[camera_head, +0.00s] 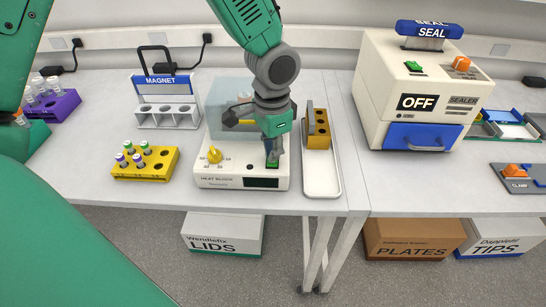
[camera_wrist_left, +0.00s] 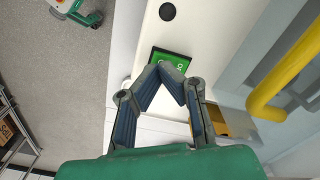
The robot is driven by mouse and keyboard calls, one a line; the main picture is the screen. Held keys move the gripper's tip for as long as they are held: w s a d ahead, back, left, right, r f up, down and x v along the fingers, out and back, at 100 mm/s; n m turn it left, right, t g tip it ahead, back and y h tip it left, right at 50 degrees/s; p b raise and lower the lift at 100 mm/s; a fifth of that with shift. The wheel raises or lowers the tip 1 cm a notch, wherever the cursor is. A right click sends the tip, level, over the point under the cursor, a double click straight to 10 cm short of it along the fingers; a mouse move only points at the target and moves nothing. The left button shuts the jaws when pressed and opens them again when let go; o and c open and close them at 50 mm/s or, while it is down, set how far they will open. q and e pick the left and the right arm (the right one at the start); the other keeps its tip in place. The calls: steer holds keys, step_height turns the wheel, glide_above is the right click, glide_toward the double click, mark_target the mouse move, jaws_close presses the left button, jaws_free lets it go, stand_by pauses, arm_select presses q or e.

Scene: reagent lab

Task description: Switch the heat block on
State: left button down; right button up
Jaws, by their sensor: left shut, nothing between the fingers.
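The heat block (camera_head: 225,181) is a white box at the front of the bench, with a yellow knob, a dark display and a clear lid behind. Its green switch (camera_head: 272,164) is at the right of the front panel, and it also shows in the left wrist view (camera_wrist_left: 169,62). My left gripper (camera_head: 272,158) is shut and empty, its fingertips at the switch. In the left wrist view the fingertips (camera_wrist_left: 166,70) overlap the switch's near edge. I cannot tell whether they touch it or whether it is pressed. The display looks dark. My right gripper is not in view.
A yellow rack (camera_head: 146,166) with several tubes stands left of the heat block, and a magnet rack (camera_head: 166,115) behind it. A white tray (camera_head: 321,181) with a yellow block is close on the right. A sealer (camera_head: 415,100) reading OFF stands further right.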

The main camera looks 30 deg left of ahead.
arm_select(q)
steer(key=shift+f+b, duration=0.35)
steer(key=shift+f, duration=0.45)
steer(key=shift+r, duration=0.1)
step_height(320, 180, up, 7)
steer(key=p, duration=0.7)
steer(key=shift+p, duration=0.3)
stand_by(0.4)
